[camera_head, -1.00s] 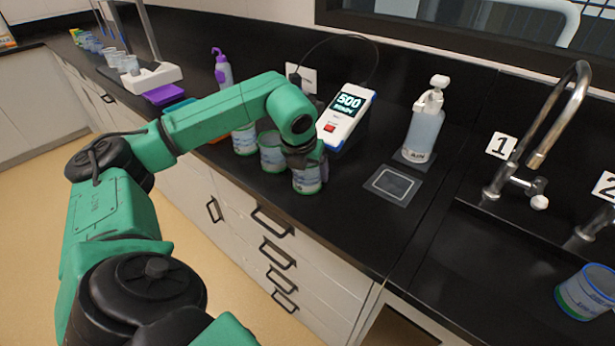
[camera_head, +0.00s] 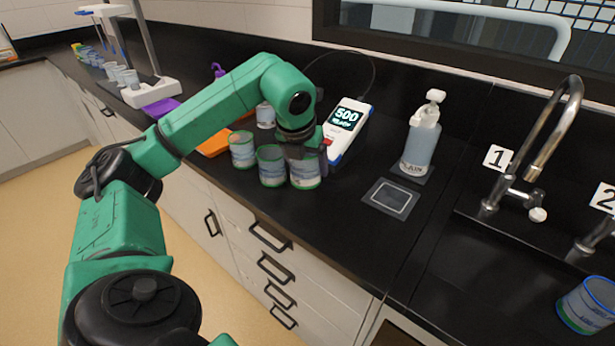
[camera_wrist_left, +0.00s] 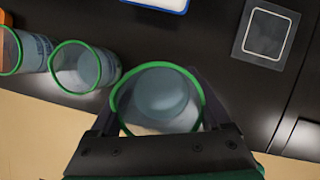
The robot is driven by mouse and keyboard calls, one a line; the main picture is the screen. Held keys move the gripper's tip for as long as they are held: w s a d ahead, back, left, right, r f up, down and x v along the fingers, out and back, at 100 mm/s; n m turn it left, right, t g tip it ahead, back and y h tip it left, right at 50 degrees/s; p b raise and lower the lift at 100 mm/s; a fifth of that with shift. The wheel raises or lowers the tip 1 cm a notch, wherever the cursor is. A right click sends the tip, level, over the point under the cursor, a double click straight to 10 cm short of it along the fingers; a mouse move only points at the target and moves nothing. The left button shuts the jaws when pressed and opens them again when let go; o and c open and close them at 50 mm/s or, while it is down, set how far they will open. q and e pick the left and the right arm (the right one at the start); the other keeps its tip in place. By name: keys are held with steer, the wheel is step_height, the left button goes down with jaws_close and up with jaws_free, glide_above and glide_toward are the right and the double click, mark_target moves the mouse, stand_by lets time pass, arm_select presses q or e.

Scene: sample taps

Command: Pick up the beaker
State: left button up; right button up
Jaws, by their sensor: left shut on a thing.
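My left gripper (camera_head: 302,150) is shut on a beaker (camera_head: 305,173) with a green rim and a printed label. The beaker is upright, and the gripper partly hides its top in the head view. In the left wrist view the fingers stand on both sides of this beaker (camera_wrist_left: 160,98), and I look down into its open mouth. Two similar beakers stand to its left on the black counter, a near one (camera_head: 271,167) and a farther one (camera_head: 243,150). Any gap under the held beaker is hard to judge. My right gripper is not in view.
A meter reading 500 (camera_head: 346,130) stands behind the held beaker. A soap bottle (camera_head: 420,145) and a framed square pad (camera_head: 390,197) are to the right. Another beaker (camera_head: 588,305) is at the sink below numbered taps (camera_head: 545,150). The counter in front of the pad is clear.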

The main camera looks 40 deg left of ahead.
arm_select(q)
step_height(320, 180, up, 14)
steer(key=p, duration=0.3)
